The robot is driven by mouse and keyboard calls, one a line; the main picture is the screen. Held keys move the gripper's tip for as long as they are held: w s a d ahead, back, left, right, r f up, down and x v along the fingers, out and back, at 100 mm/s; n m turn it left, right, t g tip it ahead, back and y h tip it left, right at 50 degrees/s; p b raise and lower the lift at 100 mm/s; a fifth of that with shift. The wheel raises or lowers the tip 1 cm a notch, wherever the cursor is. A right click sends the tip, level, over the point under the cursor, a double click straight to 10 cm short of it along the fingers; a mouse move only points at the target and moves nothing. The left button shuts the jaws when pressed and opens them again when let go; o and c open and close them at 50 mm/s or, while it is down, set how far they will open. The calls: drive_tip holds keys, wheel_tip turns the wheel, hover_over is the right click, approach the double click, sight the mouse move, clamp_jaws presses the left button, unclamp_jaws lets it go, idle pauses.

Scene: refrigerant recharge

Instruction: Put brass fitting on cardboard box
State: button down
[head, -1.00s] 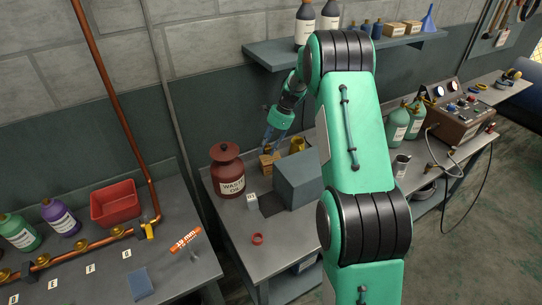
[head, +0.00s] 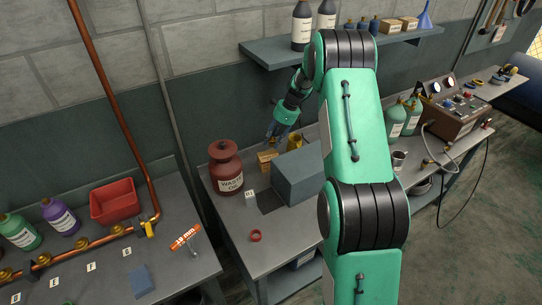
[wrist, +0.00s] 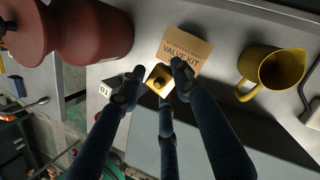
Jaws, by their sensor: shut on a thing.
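The brass fitting (wrist: 158,80) is a small yellow block with a dark round hole, held between the fingertips of my gripper (wrist: 156,72). The cardboard box (wrist: 188,46), labelled VALVE KIT, lies just beyond the fitting in the wrist view, and the right finger covers part of it. In the head view the cardboard box (head: 266,161) stands on the workbench between the waste oil jar and a grey block. My gripper (head: 273,141) is above it there. The wrist view does not clearly show the height gap between fitting and box.
The red-brown waste oil jar (head: 226,172) stands left of the box. A yellow pitcher (wrist: 272,72) is to its right in the wrist view. A large grey block (head: 297,178) stands in front. A red ring (head: 256,236) lies on the bench (head: 280,230).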

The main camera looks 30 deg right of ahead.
drive_tip(key=shift+f+b, duration=0.35)
drive_tip(key=shift+f, duration=2.1)
drive_tip(key=shift+f, duration=0.1)
drive_tip(key=shift+f+b, duration=0.3)
drive_tip(key=shift+f, duration=1.5)
drive_tip(key=shift+f, duration=0.1)
drive_tip(key=c, duration=1.2)
unclamp_jaws()
drive_tip(key=p+v, duration=0.2)
drive_tip(key=v, duration=1)
drive_tip(key=shift+s+a, duration=0.1)
drive_tip(key=shift+a, duration=0.05)
